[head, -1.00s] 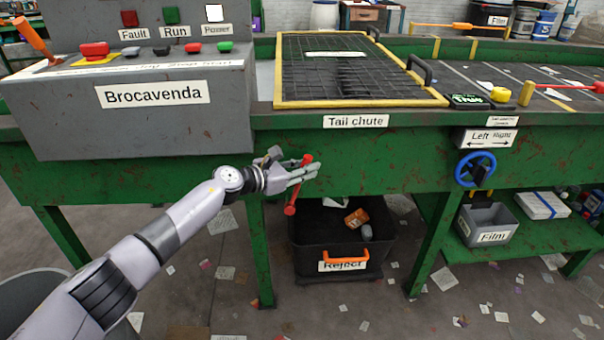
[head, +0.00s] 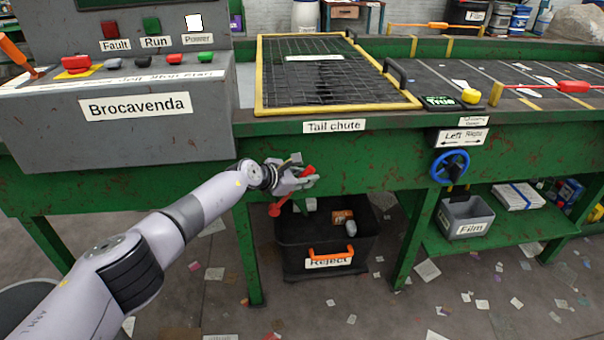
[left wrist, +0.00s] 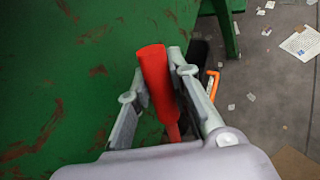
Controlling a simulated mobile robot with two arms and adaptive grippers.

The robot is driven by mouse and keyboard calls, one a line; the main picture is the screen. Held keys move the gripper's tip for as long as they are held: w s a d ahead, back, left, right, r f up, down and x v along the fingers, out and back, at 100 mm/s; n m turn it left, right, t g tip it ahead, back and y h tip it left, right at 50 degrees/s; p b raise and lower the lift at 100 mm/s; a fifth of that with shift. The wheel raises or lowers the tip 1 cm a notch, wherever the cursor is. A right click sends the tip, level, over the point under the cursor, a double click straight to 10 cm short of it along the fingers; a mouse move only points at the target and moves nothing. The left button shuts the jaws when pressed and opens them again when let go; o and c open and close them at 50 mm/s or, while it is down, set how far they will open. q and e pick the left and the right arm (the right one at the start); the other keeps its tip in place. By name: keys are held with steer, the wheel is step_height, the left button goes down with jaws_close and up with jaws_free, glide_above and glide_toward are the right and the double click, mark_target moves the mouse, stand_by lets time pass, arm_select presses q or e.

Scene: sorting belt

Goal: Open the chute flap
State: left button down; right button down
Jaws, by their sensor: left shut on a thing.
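A red lever (head: 276,209) is on the green front of the belt frame, below the "Tail chute" label (head: 334,126). It slants, with one end up to the right and the other down to the left. My left gripper (head: 308,178) is shut on the red lever near its upper end. In the left wrist view the lever's red grip (left wrist: 155,75) lies between the two fingers. The chute flap itself cannot be made out clearly. My right gripper is not in view.
A black "Reject" bin (head: 357,257) with an orange handle stands on the floor below the chute. A blue handwheel (head: 450,166) is to the right. A grey control box (head: 130,140) juts out above my left arm. Paper scraps litter the floor.

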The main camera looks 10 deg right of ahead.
arm_select(q)
steer(key=shift+s+d, duration=0.1)
stand_by(0.4)
steer(key=c, duration=1.4)
jaws_free()
steer(key=shift+f, duration=0.1)
steer(key=shift+c, duration=0.2)
steer(key=shift+s+a+r, duration=0.1)
steer(key=shift+a+r, duration=0.4)
steer(key=shift+a, duration=0.05)
steer(key=v, duration=1)
steer(key=shift+s, duration=0.4)
